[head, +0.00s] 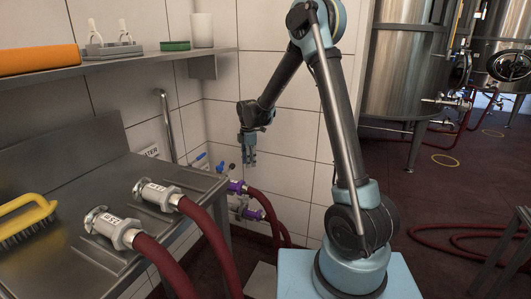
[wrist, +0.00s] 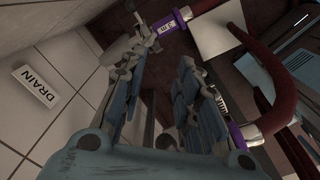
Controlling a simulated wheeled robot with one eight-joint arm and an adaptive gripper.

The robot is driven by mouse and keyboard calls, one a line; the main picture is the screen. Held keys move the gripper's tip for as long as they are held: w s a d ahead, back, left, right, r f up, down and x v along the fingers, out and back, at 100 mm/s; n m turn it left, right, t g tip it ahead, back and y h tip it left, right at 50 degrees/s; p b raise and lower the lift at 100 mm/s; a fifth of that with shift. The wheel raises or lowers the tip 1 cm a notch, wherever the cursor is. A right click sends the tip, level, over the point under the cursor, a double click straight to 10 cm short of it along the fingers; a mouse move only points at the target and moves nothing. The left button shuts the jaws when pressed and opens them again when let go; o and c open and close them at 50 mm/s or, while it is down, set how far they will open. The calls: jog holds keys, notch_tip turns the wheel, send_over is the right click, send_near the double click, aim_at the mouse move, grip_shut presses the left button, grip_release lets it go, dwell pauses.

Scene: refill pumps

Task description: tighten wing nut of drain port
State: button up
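A white DRAIN label (wrist: 35,85) is on the tiled wall at the left of the wrist view. Near it, a metal fitting (wrist: 122,46) sits behind the tip of the left finger, joined to a hose end with a purple collar (wrist: 182,15). I cannot make out the wing nut clearly; it is dark and partly covered by the finger. My gripper (wrist: 162,64) is open, with nothing visible held between its fingers. In the head view my gripper (head: 248,160) points down, just above the purple-collared hose ends (head: 237,187) at the wall.
A second purple collar (wrist: 246,136) on a red hose (wrist: 282,100) is at the lower right of the wrist view. Blue valve handles (head: 199,157) are left of my gripper. A steel bench (head: 75,180) carries two hose ends (head: 158,195) and a yellow brush (head: 28,215).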

jog(key=s+d+r+n, duration=0.1)
jog(key=s+d+r, duration=0.2)
jog(key=d+r, duration=0.3)
jog(key=shift+d+r, duration=0.25)
jog(key=shift+d, duration=0.7)
jog(key=m, duration=0.6)
send_near(243, 200)
jog(key=f, duration=0.7)
jog(key=shift+w+a+f, duration=0.1)
jog(key=shift+w+f, duration=0.05)
jog(key=shift+w, duration=0.25)
grip_shut()
